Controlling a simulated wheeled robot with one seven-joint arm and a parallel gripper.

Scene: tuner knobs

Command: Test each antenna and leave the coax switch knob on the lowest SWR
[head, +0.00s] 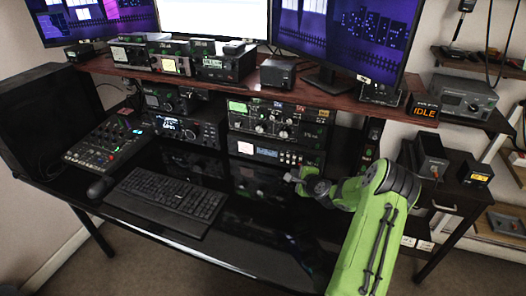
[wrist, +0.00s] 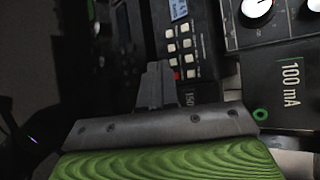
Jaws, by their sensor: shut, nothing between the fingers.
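My gripper (head: 289,178) is over the right part of the desk, in front of the stacked radio units. In the wrist view its dark fingers (wrist: 160,85) are together with nothing between them. A tuner unit (head: 277,120) with several knobs sits under the shelf, above a unit with a white display (head: 275,151). I cannot tell which knob is the coax switch. No SWR reading is legible.
A keyboard (head: 166,200) and a mouse (head: 99,188) lie on the glossy black desk (head: 240,262). A mixer (head: 103,142) is at the left. The wooden shelf (head: 335,108) overhangs the units.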

